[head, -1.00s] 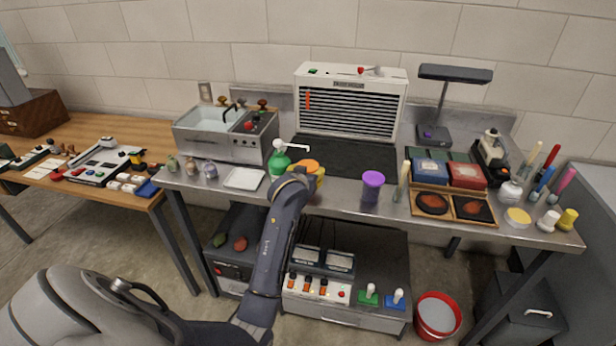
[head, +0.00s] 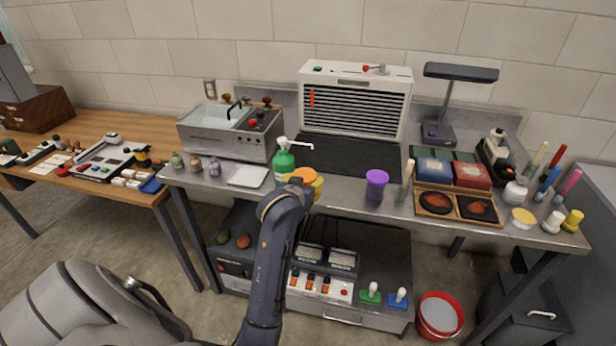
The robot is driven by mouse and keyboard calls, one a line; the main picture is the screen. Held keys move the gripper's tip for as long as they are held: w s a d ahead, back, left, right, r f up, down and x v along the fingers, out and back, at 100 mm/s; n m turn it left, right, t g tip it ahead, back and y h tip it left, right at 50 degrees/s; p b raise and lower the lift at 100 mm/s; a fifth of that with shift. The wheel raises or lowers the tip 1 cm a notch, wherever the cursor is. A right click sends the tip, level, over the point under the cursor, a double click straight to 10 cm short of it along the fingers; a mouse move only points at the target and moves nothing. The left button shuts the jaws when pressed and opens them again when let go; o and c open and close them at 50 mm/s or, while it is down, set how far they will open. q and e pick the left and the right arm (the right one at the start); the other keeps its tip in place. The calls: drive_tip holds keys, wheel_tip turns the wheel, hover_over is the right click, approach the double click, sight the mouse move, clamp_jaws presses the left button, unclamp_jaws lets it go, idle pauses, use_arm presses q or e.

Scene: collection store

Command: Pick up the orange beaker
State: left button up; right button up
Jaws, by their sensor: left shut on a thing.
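The orange beaker (head: 304,176) is at the front edge of the steel bench, just right of the green pump bottle (head: 284,165). Its orange top and a yellow-orange side show; my wrist hides its lower part. My left gripper (head: 305,188) reaches up to it from the front and is shut on it. The fingers are mostly hidden behind the wrist, and I cannot tell whether the beaker is clear of the bench. My right gripper is not in view.
A purple beaker (head: 376,186) stands to the right, with a pale upright stick (head: 407,180) beyond it. A white tray (head: 248,176) lies left of the pump bottle. A dark mat (head: 345,155) lies behind. A red bucket (head: 439,315) stands on the floor.

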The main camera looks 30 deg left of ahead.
use_arm(q)
drive_tip(key=s+d, duration=0.3)
drive_tip(key=s, duration=0.5)
drive_tip(key=shift+s, duration=0.2)
drive_tip(key=shift+s, duration=0.15)
idle(0.6)
